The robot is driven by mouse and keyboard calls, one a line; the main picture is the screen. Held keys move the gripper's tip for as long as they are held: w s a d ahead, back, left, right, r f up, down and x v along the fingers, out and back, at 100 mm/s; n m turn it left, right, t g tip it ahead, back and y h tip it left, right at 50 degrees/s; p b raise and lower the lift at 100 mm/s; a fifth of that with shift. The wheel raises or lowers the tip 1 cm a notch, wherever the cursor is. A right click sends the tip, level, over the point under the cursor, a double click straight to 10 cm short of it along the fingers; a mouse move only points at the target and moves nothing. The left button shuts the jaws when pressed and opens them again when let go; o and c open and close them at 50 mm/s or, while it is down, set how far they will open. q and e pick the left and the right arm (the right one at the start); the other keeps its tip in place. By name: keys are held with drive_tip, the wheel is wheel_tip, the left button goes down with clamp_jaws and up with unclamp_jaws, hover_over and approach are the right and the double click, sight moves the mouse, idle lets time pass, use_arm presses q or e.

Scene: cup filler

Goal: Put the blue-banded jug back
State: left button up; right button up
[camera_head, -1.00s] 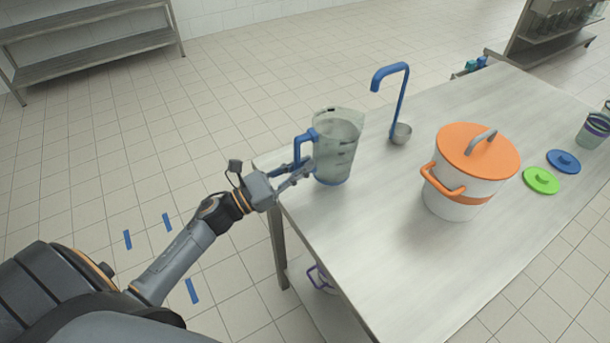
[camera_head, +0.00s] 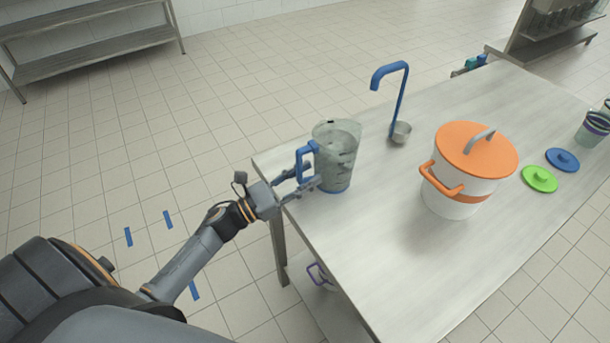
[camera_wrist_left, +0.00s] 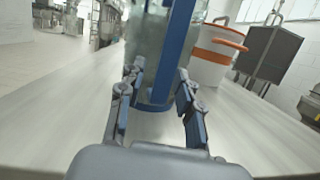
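The blue-banded jug (camera_head: 340,150) is clear with a blue handle and a blue band at its base. It stands upright on the near left part of the steel table (camera_head: 400,250). My left gripper (camera_head: 312,178) is at the jug's handle side, low down. In the left wrist view my gripper (camera_wrist_left: 155,95) has its fingers apart, with the blue handle (camera_wrist_left: 178,50) and the jug's base between and just beyond them. I see no finger pressed on the handle. My right gripper is not in view.
A white pot with an orange lid (camera_head: 476,150) stands right of the jug. A ladle with a blue handle (camera_head: 400,105) stands behind it. Green (camera_head: 539,179) and blue (camera_head: 562,160) lids lie at the right. The table's front left is clear.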

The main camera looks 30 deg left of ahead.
use_arm(q)
drive_tip(key=b+v, duration=0.4)
drive_tip(key=v, duration=0.8)
drive_tip(key=shift+w, duration=0.1)
drive_tip(key=s+a+f+n+g+y, duration=0.1)
drive_tip(key=s+f+n+g+y, duration=0.35)
drive_tip(key=f+n, duration=1)
drive_tip(key=s+a+f+n+y, duration=0.15)
drive_tip(key=f+n+y, duration=0.75)
drive_tip(key=f, duration=0.9)
drive_tip(key=s+d+f+n+g, duration=0.3)
drive_tip(key=s+f+n+g, duration=0.1)
drive_tip(key=s+f, duration=0.3)
drive_tip(key=s+d+f+n+g+h, duration=0.1)
drive_tip(key=s+d+f+n+g, duration=0.2)
drive_tip(key=s+f+n, duration=0.4)
drive_tip(key=s+d+f+n+g+h, duration=0.1)
drive_tip(key=s+d+f+n+g, duration=0.3)
drive_tip(key=s, duration=1)
wheel_tip(320, 180, down, 3)
drive_tip(key=shift+d+f+n+g, duration=0.2)
drive_tip(key=shift+d+n+g, duration=0.2)
drive_tip(key=shift+n, duration=0.85)
